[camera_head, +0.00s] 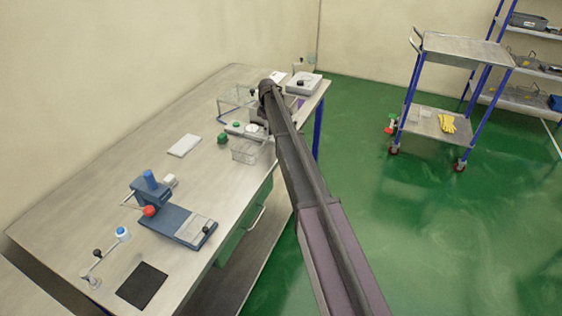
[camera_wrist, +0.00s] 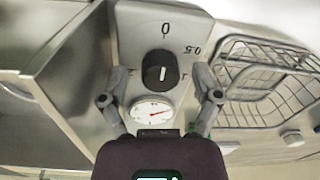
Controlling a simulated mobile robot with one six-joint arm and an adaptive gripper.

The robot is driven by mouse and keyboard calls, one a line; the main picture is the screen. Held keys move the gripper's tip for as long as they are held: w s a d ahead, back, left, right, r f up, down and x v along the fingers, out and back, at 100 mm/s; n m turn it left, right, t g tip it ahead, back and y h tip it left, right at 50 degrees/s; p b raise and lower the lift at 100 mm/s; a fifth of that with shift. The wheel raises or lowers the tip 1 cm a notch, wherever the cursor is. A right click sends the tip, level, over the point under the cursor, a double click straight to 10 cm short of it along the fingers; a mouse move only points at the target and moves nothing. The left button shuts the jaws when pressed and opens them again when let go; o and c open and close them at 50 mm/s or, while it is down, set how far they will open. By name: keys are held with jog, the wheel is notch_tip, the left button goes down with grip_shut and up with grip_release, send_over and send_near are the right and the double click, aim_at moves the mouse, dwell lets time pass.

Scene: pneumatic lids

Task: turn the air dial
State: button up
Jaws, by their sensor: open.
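In the wrist view the black air dial (camera_wrist: 160,70) sits on a light grey panel (camera_wrist: 138,28) with the marks 0 and 0.5, seen upside down. A short white line shows on the dial; I cannot tell which end is its pointer. A round white gauge (camera_wrist: 152,113) with a red needle lies just below the dial in the picture. My gripper (camera_wrist: 161,82) is open, with one finger on each side of the dial and gaps to both. In the head view my arm's end (camera_head: 266,100) is over the bench's far part and the dial cannot be made out.
A wire basket (camera_wrist: 265,72) stands close to the right finger in the wrist view. On the bench (camera_head: 95,195) are a blue press-like fixture (camera_head: 170,222), a white pad (camera_head: 185,145), a black mat (camera_head: 142,286) and a grey box (camera_head: 303,85). A cart (camera_head: 465,48) stands apart on the right.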

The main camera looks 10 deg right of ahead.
jog(key=m, duration=2.1)
jog(key=shift+t, duration=0.3)
jog(key=m, duration=0.8)
jog(key=shift+s, duration=0.1)
notch_tip(320, 180, up, 14)
jog(key=p, duration=1.4)
jog(key=s+f+n+b, duration=0.3)
jog(key=s, duration=0.7)
jog(key=s+f+n+b, duration=0.4)
jog(key=s, duration=0.6)
jog(key=s+f+n+b, duration=0.3)
jog(key=s, duration=0.7)
jog(key=shift+s+f+n, duration=0.15)
jog(key=shift+s+n, duration=0.05)
jog(key=shift+n, duration=0.1)
